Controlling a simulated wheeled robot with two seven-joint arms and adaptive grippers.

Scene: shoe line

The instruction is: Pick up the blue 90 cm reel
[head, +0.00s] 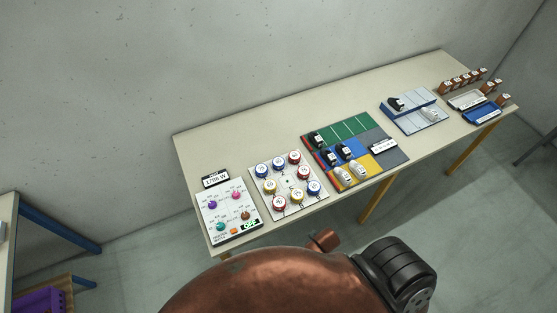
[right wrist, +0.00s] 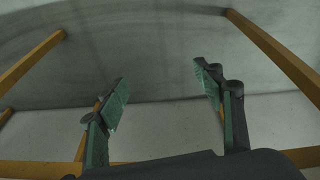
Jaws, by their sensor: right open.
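A white board (head: 258,197) on the table holds several round reels with white labelled tops and blue, red or yellow rims. Blue-rimmed ones include one at the back left (head: 263,171) and one at the front right (head: 314,187). Their labels are too small to read, so I cannot tell which is the 90 cm one. My right gripper (right wrist: 162,82) shows in the right wrist view, with its two green-padded fingers wide apart and nothing between them. No reel shows in that view. My left gripper is not in view.
A control panel (head: 228,214) with coloured knobs is left of the board. A coloured mat (head: 352,128) with shoes is to its right. Blue trays and brown items stand farther right. The table's back strip (head: 260,135) is clear. Yellow table legs (right wrist: 275,50) show in the right wrist view.

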